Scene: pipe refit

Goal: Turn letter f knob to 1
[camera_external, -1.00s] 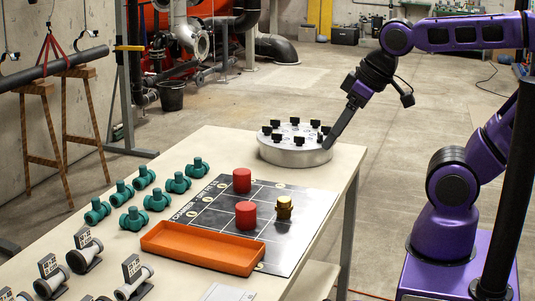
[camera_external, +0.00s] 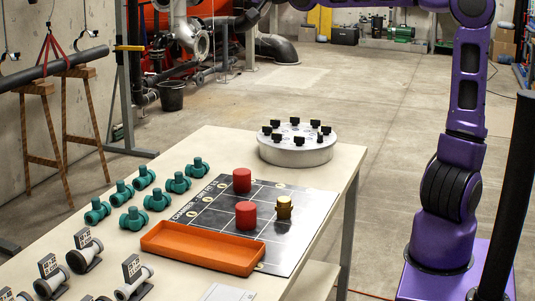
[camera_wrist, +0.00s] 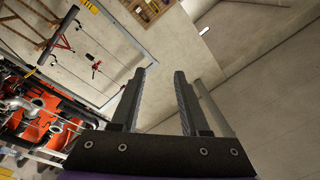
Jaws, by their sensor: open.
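The round silver dial base (camera_external: 297,152) stands at the far right corner of the table, with several black knobs (camera_external: 276,123) in a ring on its top. The letters and numbers on it are too small to read, so I cannot tell which knob is f or how it is set. My gripper (camera_wrist: 160,76) shows in the wrist view, its two dark fingers apart with nothing between them. The wrist view looks at the wall, and no knob shows there. In the external view my arm is raised and my gripper is out of the frame.
The table (camera_external: 190,155) also holds an orange tray (camera_external: 203,247), a dark grid board (camera_external: 300,232) with red cylinders (camera_external: 246,215) and a brass piece (camera_external: 284,207), and several green valves (camera_external: 160,200).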

